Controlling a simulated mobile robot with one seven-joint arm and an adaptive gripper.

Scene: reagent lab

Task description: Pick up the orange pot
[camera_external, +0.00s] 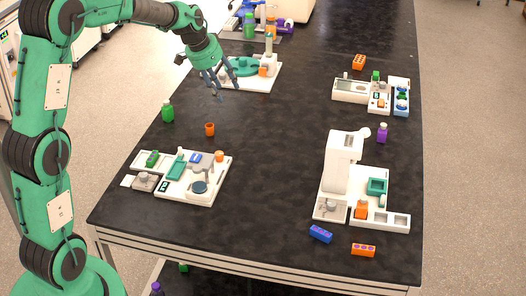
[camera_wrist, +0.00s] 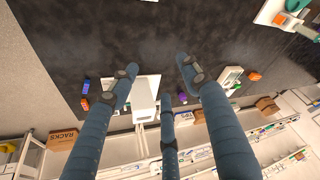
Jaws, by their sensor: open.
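The orange pot (camera_external: 210,129) is a small open-topped cup standing upright on the black table, left of the middle in the external view. My gripper (camera_external: 224,92) is above the far left part of the table, farther back than the pot and apart from it. Its fingers are spread, with nothing between them. I cannot make out the pot in the wrist view.
A green bottle (camera_external: 168,111) stands left of the pot. A white station (camera_external: 210,185) lies in front of it, and another (camera_external: 262,80) stands behind, close to my gripper. A white machine (camera_external: 343,160) stands on the right. The table's middle is clear.

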